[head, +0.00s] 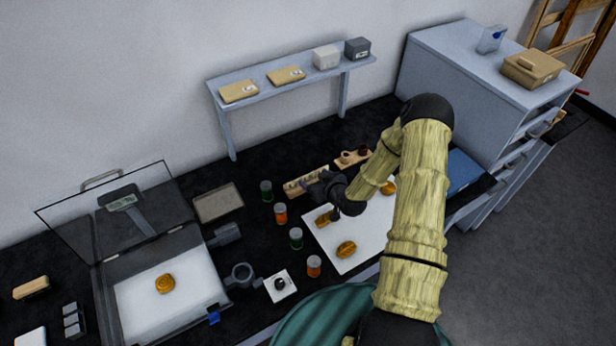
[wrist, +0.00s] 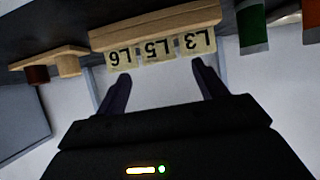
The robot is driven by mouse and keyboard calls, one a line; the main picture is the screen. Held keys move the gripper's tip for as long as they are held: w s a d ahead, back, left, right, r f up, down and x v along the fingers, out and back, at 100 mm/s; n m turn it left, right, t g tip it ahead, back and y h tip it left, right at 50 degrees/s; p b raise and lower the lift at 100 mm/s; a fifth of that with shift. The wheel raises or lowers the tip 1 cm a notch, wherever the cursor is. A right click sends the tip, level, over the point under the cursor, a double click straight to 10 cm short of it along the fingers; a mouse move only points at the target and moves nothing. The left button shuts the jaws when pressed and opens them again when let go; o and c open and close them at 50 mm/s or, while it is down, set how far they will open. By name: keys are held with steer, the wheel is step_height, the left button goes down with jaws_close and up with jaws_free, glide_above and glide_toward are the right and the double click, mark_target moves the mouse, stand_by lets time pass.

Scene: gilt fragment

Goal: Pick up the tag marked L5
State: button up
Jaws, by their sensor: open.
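The tag marked L5 (wrist: 158,50) is a pale tag with dark print, upside down in the wrist view. It sits at the wooden rack (wrist: 155,25) between the tag marked L6 (wrist: 121,58) and the tag marked L3 (wrist: 198,43). My gripper (wrist: 160,73) is open and empty, with its two fingers apart below the tag row in the wrist view. L5 lies between the lines of the fingers, a little beyond the tips. In the head view the rack (head: 305,182) stands behind the white sheet, its right end partly hidden by my gripper (head: 316,190); the markings are unreadable there.
A small wooden stand (head: 352,158) is right of the rack. Green jars (head: 266,190) and orange jars (head: 281,213) stand to its left and front. Gilt pieces (head: 346,249) lie on the white sheet (head: 340,262). A wall shelf (head: 262,97) is behind.

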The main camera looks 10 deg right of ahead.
mark_target(308, 175)
steer(key=p+x, duration=0.1)
steer(key=x, duration=0.2)
steer(key=shift+w+r, duration=0.1)
steer(key=shift+w, duration=0.1)
steer(key=shift+a+f, duration=0.2)
steer(key=shift+a, duration=0.05)
steer(key=shift+d, duration=0.1)
steer(key=shift+d, duration=0.2)
steer(key=shift+s+a, duration=0.1)
steer(key=shift+c, duration=1.1)
steer(key=c, duration=0.8)
